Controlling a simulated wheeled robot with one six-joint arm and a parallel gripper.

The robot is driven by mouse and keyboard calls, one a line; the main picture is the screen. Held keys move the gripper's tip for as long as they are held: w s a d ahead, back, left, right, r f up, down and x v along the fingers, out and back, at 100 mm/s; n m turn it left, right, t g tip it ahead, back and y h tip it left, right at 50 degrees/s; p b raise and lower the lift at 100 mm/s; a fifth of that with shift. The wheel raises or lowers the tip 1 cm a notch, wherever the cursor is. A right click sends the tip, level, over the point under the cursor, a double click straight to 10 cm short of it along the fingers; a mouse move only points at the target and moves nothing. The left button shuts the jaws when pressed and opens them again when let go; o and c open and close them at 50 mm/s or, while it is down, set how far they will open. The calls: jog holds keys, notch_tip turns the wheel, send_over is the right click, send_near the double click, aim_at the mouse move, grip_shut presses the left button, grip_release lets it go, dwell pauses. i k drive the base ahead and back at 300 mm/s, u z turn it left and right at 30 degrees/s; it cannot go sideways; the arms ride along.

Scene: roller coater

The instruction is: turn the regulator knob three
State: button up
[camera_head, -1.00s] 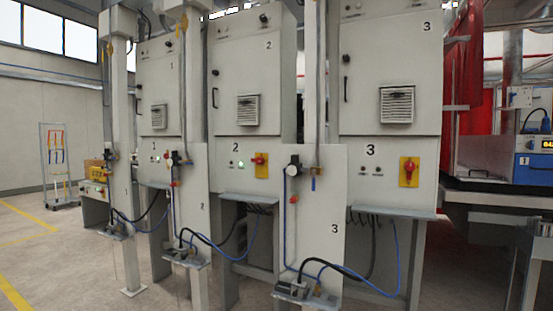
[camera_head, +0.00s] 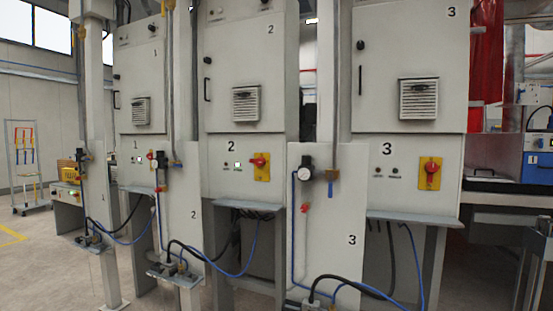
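Panel three (camera_head: 328,215) is a pale upright plate marked 3, in the middle right of the head view. At its top sits the regulator, with a round white gauge (camera_head: 304,174) and a dark knob (camera_head: 307,161) above it. A brass-coloured fitting (camera_head: 331,175) sits to its right and a red part (camera_head: 303,209) hangs on the pipe below. My gripper is not in view, so its state and distance from the knob are not shown.
Cabinet three (camera_head: 409,70) stands behind, with a red switch on a yellow plate (camera_head: 430,173). Similar panels two (camera_head: 186,215) and one stand to the left. A black hose (camera_head: 345,283) and blue hose run low. Open floor (camera_head: 30,270) lies at left.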

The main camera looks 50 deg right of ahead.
aim_at(306, 159)
jog(key=z, duration=0.4)
jog(key=i, duration=0.95)
jog(key=z, duration=0.6)
